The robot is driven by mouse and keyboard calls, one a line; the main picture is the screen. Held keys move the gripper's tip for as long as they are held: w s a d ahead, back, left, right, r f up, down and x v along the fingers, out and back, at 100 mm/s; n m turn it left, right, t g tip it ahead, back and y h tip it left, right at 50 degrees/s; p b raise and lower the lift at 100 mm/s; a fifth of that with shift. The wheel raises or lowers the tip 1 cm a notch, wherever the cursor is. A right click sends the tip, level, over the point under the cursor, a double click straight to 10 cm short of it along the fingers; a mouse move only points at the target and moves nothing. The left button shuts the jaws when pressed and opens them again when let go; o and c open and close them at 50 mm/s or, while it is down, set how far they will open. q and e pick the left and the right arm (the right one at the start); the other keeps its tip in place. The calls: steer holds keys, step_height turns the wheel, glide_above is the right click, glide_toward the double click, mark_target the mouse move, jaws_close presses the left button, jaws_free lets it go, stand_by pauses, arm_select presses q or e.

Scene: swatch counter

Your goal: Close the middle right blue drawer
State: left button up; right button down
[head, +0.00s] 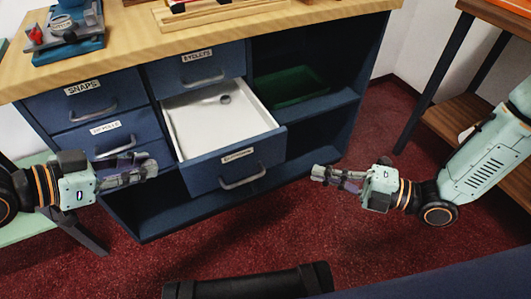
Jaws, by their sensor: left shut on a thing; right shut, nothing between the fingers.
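The middle right blue drawer (229,167) is pulled open, with its white inside showing. Its front has a label and a grey bar handle (243,180). A small round spot shows on its floor near the back. My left gripper (153,168) is left of this drawer, in front of the left drawer column. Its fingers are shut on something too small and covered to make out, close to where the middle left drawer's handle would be. My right gripper (316,173) is shut and empty, right of the open drawer and apart from it, over the red floor.
The closed upper right drawer (200,72) is above the open one. The SNAPS drawer (75,104) and middle left drawer (110,138) are closed. A green bin (290,87) sits on an open shelf. The wooden counter (230,38) holds tools. A table (460,100) stands right.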

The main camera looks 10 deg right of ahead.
steer(key=n, duration=0.2)
steer(key=b, duration=0.6)
glide_toward(251, 144)
steer(key=shift+w+a, duration=0.6)
steer(key=shift+a, duration=1.7)
steer(key=shift+w+a+f+n+y, duration=0.1)
steer(key=shift+w+f+n+y, duration=0.1)
steer(key=shift+w, duration=0.25)
steer(key=shift+w+a+f+n+y, duration=0.1)
steer(key=shift+w+f+n+y, duration=0.1)
steer(key=shift+w, duration=0.2)
steer(key=shift+r, duration=0.1)
